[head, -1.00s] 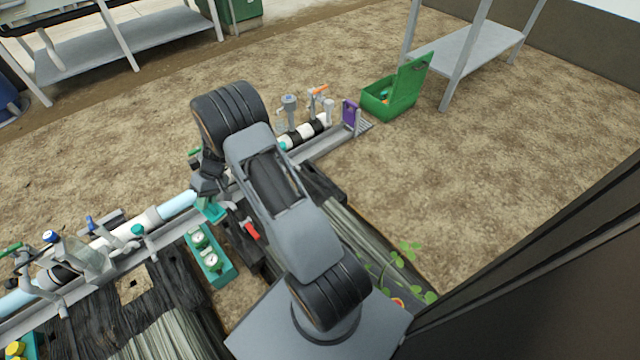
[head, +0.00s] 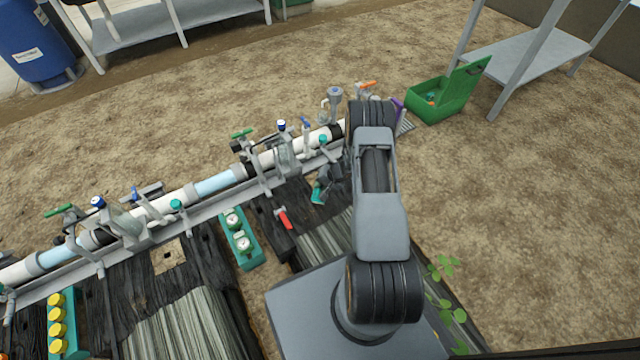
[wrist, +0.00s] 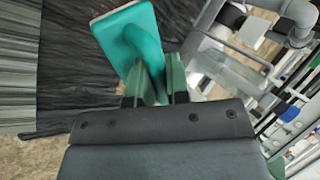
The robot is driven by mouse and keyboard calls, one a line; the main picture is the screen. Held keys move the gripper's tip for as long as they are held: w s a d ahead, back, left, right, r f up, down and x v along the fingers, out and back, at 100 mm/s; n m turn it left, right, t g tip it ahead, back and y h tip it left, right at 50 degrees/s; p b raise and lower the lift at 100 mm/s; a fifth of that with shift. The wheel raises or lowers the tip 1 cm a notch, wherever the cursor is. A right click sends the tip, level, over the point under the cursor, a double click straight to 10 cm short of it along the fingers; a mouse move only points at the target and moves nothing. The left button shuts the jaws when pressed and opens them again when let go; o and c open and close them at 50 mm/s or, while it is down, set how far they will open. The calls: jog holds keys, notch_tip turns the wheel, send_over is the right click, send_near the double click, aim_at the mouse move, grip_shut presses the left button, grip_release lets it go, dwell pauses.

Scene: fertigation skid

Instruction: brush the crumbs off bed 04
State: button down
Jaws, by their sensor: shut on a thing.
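My gripper (wrist: 152,88) is shut on a teal tool (wrist: 130,42) with a flat head and a pale edge, probably a brush. In the head view the teal tool (head: 317,194) shows beside my dark gripper (head: 328,184), in front of the pipe rail and left of my arm. Black sheeting and grey ribbed strips (head: 190,335) cover the ground below. The black sheet also shows behind the tool in the wrist view (wrist: 75,70). I cannot read a label for bed 04 or make out crumbs. My arm hides part of the ground and rail.
A pipe line (head: 215,184) with valves and clamps runs diagonally behind the gripper. A teal tray with two gauges (head: 240,243) and a red-handled item (head: 284,218) lie to its left. An open green box (head: 440,100) stands by a grey bench (head: 530,55). Bare soil lies behind.

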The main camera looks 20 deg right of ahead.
jog(key=shift+f+b, duration=1.35)
jog(key=shift+f, duration=1.65)
jog(key=shift+f+b, duration=1.05)
jog(key=shift+b, duration=0.15)
jog(key=shift+s+a+r+b, duration=0.1)
jog(key=shift+s+a+b, duration=0.05)
jog(key=shift+a, duration=0.85)
jog(key=shift+s+a+r+b, duration=0.1)
jog(key=shift+a+b, duration=0.05)
jog(key=shift+a, duration=0.85)
jog(key=shift+s+a+f, duration=0.1)
jog(key=shift+s+a, duration=0.05)
jog(key=shift+a, duration=1.15)
jog(key=shift+s+a+f, duration=0.1)
jog(key=shift+s+a, duration=0.1)
jog(key=shift+a, duration=1.15)
jog(key=shift+s+a+f, duration=0.1)
jog(key=shift+s+a, duration=0.05)
jog(key=shift+a, duration=1.15)
jog(key=shift+w+d+r, duration=0.1)
jog(key=shift+w+d, duration=0.05)
jog(key=shift+d, duration=0.9)
jog(key=shift+w+d+r, duration=0.1)
jog(key=shift+w+d, duration=0.05)
jog(key=shift+d, duration=0.9)
jog(key=shift+w+d+f, duration=0.1)
jog(key=shift+d+f, duration=0.05)
jog(key=shift+d, duration=0.85)
jog(key=shift+w+d+f, duration=0.1)
jog(key=shift+d, duration=0.85)
